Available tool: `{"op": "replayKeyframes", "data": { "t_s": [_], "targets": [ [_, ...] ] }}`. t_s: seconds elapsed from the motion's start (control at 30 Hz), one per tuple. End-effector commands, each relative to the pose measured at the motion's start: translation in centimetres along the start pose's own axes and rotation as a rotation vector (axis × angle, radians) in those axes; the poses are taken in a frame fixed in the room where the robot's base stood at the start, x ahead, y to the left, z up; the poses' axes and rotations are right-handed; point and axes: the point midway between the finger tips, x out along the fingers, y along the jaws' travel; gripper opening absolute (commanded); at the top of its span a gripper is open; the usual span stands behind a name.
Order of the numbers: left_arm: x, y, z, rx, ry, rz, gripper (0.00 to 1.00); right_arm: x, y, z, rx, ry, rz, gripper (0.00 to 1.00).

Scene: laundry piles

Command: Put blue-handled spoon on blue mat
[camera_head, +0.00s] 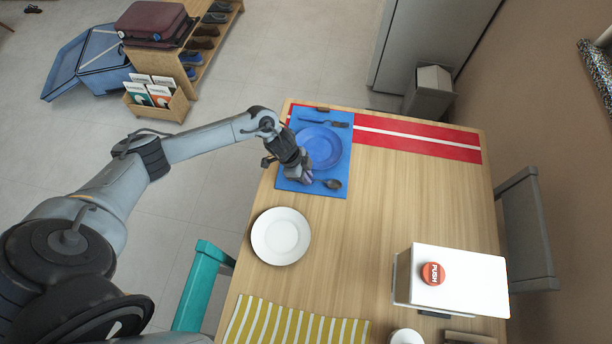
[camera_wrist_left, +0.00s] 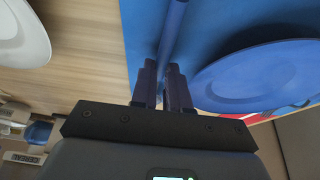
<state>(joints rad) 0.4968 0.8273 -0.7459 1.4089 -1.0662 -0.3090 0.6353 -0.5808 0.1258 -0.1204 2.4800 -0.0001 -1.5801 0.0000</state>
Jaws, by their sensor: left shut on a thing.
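The blue mat (camera_head: 283,183) lies at the far left of the table, with a blue plate (camera_head: 322,147) on it. The spoon (camera_head: 332,184) lies along the near edge of the mat, its dark bowl to the right. My left gripper (camera_head: 305,178) is over the near left part of the mat, at the spoon's handle end. In the left wrist view, my left gripper (camera_wrist_left: 163,85) is shut on the blue handle of the spoon (camera_wrist_left: 172,35), beside the blue plate (camera_wrist_left: 260,75). The fingers hide part of the handle. I cannot tell whether the spoon touches the mat. My right gripper is not in view.
A fork (camera_head: 325,122) lies at the mat's far edge. A white plate (camera_head: 281,236) stands nearer. A red striped runner (camera_head: 420,142) lies to the right. A white box with a red button (camera_head: 432,273) stands at the near right. The table's middle is clear.

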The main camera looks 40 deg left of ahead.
Motion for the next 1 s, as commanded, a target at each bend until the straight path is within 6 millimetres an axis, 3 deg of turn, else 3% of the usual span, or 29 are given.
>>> {"op": "replayKeyframes", "data": {
  "t_s": [0.4, 0.43, 0.6, 1.0],
  "targets": [
    [0.50, -0.06, 0.19, 0.000, 0.001, -0.002, 0.00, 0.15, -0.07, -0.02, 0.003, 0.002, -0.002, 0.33],
    [0.45, -0.07, 0.18, 0.001, 0.001, -0.002, 0.18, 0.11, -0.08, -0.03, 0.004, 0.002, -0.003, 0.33],
    [0.43, -0.05, 0.17, 0.001, 0.001, -0.001, 0.40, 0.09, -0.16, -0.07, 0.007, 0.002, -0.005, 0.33],
    [-0.33, -0.08, 0.02, 0.001, 0.001, -0.002, 0.40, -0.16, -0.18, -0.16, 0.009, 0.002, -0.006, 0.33]
  ]
}}
